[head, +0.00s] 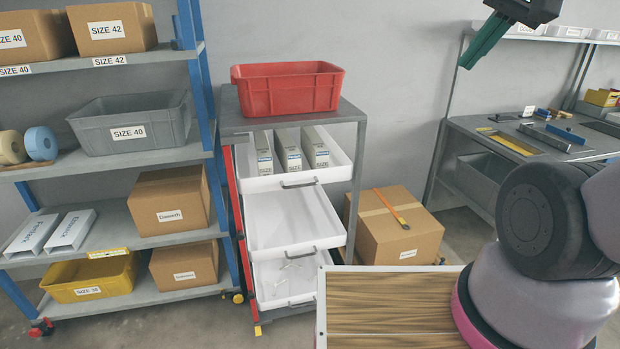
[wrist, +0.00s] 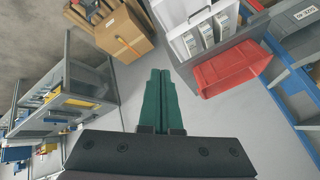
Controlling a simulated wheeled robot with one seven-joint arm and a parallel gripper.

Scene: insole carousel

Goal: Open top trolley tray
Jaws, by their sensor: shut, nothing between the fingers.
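The grey trolley (head: 355,112) stands in the middle of the head view with white trays stacked in it. Its top tray (head: 338,172) holds several upright grey-white boxes and has a dark handle (head: 299,184) along its front edge. The trays look pulled partly forward, but I cannot tell exactly how far. The top tray also shows upside down in the wrist view (wrist: 180,47). My gripper (head: 482,42) is high at the upper right of the head view, well away from the trolley. Its green fingers lie together in the wrist view (wrist: 164,78), with nothing between them.
A red bin (head: 290,92) sits on the trolley top. A blue-posted shelf (head: 130,157) with boxes and bins stands at left. A cardboard box (head: 398,236) with an orange-handled tool is right of the trolley. A workbench (head: 470,125) stands at right.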

